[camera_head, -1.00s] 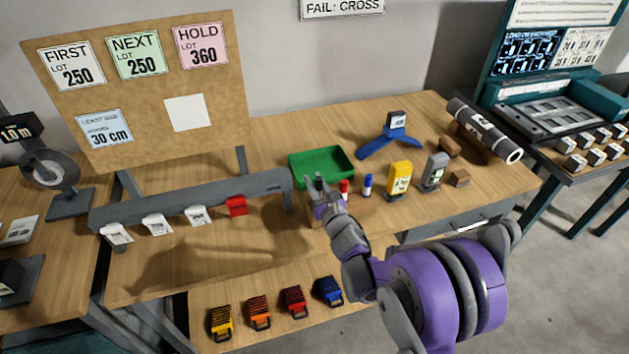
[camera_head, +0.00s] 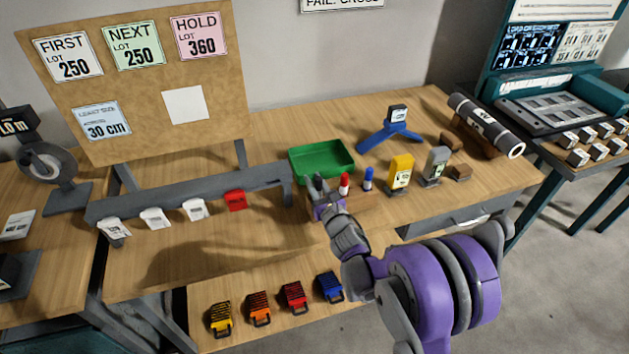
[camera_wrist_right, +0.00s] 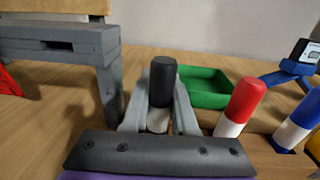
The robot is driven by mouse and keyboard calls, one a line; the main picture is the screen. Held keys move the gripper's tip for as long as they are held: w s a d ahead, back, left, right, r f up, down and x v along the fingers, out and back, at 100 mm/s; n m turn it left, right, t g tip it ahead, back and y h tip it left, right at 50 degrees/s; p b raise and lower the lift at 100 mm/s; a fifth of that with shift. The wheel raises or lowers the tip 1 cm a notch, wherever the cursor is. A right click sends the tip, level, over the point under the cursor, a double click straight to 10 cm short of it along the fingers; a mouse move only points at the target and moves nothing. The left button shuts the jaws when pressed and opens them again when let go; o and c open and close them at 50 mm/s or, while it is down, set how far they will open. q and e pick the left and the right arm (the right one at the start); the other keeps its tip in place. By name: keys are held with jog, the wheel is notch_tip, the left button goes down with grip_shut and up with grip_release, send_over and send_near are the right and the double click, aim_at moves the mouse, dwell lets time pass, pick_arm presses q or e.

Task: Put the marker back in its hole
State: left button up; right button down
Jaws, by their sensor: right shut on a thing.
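A marker with a black cap and white body (camera_wrist_right: 163,82) stands about upright between the fingers of my right gripper (camera_wrist_right: 158,112), which is shut on it. In the head view the right gripper (camera_head: 318,193) is at the left end of the wooden holder block (camera_head: 370,202), with the black cap (camera_head: 318,182) showing between its fingers. The marker's lower end is hidden, so I cannot tell whether it is in a hole. A red marker (camera_head: 344,184) and a blue marker (camera_head: 368,180) stand in the block to the right. My left gripper is not in view.
A green tray (camera_head: 322,163) lies just behind the gripper. A grey rail (camera_head: 190,197) with white tags and a red tag (camera_head: 236,201) ends close to its left. Yellow (camera_head: 400,172) and grey (camera_head: 435,163) devices stand to the right.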

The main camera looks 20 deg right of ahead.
jog(key=shift+f, duration=0.3)
jog(key=c, duration=0.6)
grip_release()
jog(key=shift+s, duration=0.1)
jog(key=s, duration=0.3)
jog(key=s+b, duration=0.1)
jog(key=s, duration=0.3)
jog(key=s+d, duration=0.1)
jog(key=s, duration=0.2)
jog(key=shift+s, duration=0.3)
